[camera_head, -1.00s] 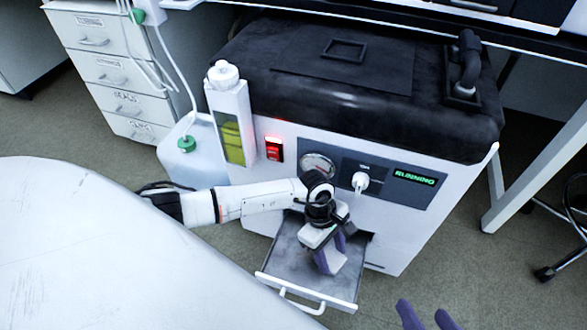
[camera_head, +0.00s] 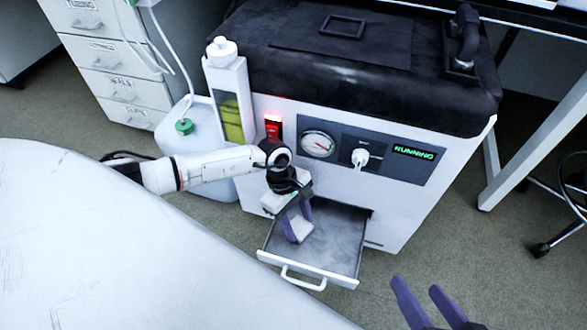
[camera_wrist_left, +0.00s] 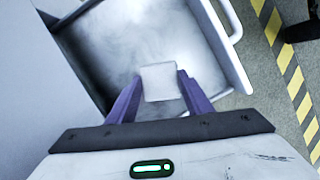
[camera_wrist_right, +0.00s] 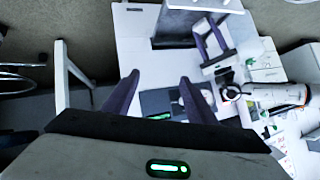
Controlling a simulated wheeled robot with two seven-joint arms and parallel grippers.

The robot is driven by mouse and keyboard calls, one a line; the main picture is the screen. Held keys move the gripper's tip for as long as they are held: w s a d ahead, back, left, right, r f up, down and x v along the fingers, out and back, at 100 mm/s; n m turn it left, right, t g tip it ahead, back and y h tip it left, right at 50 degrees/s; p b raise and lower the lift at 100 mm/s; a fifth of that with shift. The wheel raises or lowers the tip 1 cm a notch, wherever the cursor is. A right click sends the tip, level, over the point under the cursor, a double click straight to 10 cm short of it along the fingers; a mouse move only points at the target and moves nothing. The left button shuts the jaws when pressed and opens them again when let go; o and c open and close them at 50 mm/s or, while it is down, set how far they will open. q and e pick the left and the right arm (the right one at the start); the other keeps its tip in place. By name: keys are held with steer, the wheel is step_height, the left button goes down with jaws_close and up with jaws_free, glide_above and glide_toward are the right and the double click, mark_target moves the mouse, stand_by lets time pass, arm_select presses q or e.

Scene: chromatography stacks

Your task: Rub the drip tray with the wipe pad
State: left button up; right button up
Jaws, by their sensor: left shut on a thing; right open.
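The drip tray (camera_head: 336,243) is a shallow grey drawer pulled out from the lower front of the white machine, with a white handle on its front edge. Its floor is smudged with pale marks, and it also shows in the left wrist view (camera_wrist_left: 120,45). My left gripper (camera_head: 297,224) is shut on the wipe pad, a small whitish block (camera_wrist_left: 158,81), and holds it down in the left part of the tray. I cannot tell whether the pad touches the tray floor. My right gripper (camera_head: 430,296) is open and empty, right of the tray and apart from it.
The machine (camera_head: 400,185) has a black top, a gauge (camera_head: 318,144), a white plug and a green RUNNING display. A bottle with yellow liquid (camera_head: 231,115) and a translucent jug (camera_head: 190,140) stand at its left. A white surface (camera_head: 120,250) fills the lower left.

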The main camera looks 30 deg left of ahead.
arm_select(q)
steer(key=shift+s+a+f, duration=0.1)
steer(key=shift+a, duration=0.45)
step_height(320, 180, up, 3)
steer(key=shift+p, duration=0.85)
step_height(320, 180, up, 2)
steer(key=shift+d+r+p, duration=0.1)
steer(key=shift+p, duration=0.85)
steer(key=shift+r+p, duration=0.55)
steer(key=shift+r, duration=0.2)
steer(key=shift+r+p, duration=0.55)
steer(key=shift+r, duration=0.25)
arm_select(e)
steer(key=shift+s+d+f+g+h, duration=0.25)
steer(key=shift+s+d+f+h, duration=0.1)
steer(key=shift+d+f, duration=0.25)
steer(key=shift+s+d+f+g+h, duration=0.2)
steer(key=shift+d+f+h, duration=0.2)
steer(key=shift+d+f, duration=0.25)
steer(key=shift+s+d+f+g+h, duration=0.25)
steer(key=shift+s+d+f+h, duration=0.1)
steer(key=shift+d+f, duration=0.25)
